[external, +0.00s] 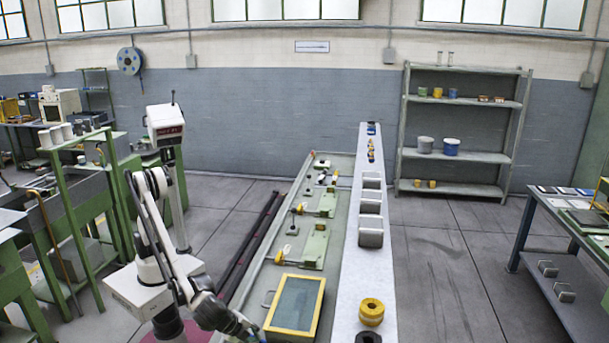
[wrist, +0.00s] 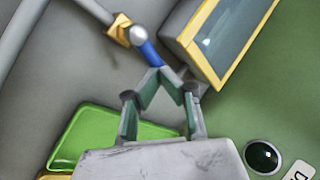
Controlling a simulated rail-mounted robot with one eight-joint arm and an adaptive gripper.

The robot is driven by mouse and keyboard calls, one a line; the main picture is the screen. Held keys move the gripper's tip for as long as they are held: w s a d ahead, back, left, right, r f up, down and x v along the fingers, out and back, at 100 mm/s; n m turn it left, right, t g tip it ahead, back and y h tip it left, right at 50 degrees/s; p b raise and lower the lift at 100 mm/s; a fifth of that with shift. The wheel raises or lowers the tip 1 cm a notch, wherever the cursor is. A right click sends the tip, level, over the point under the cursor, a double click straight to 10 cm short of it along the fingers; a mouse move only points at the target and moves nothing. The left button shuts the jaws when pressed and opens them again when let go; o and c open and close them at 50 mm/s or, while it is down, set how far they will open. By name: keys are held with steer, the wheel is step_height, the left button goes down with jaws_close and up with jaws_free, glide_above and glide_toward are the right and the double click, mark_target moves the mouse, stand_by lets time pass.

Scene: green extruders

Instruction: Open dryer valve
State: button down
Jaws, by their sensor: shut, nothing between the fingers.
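The valve shows in the wrist view as a brass fitting (wrist: 119,29) on a grey pipe, with a silver ball-shaped part (wrist: 138,35) and a short blue handle (wrist: 150,54). I take this to be the dryer valve. My gripper (wrist: 163,74) is shut and empty, its fingertips together at the lower end of the blue handle. I cannot tell whether they touch it. In the external view my gripper (external: 246,329) is low at the bottom edge, left of the yellow-framed box. The valve cannot be made out there.
The yellow-framed box with a dark window (external: 295,304) stands close right of the valve; its corner shows in the wrist view (wrist: 222,35). A bright green panel (wrist: 100,140) and a dark round button (wrist: 263,156) lie nearby.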

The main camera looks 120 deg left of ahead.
steer(key=shift+s, duration=0.1)
steer(key=shift+s, duration=0.7)
steer(key=shift+d+r, duration=0.1)
steer(key=w+p+v, duration=0.1)
steer(key=p+v, duration=0.1)
steer(key=v, duration=1.1)
steer(key=shift+w+d+r, duration=0.3)
steer(key=shift+w+r, duration=0.05)
steer(key=shift+w, duration=0.45)
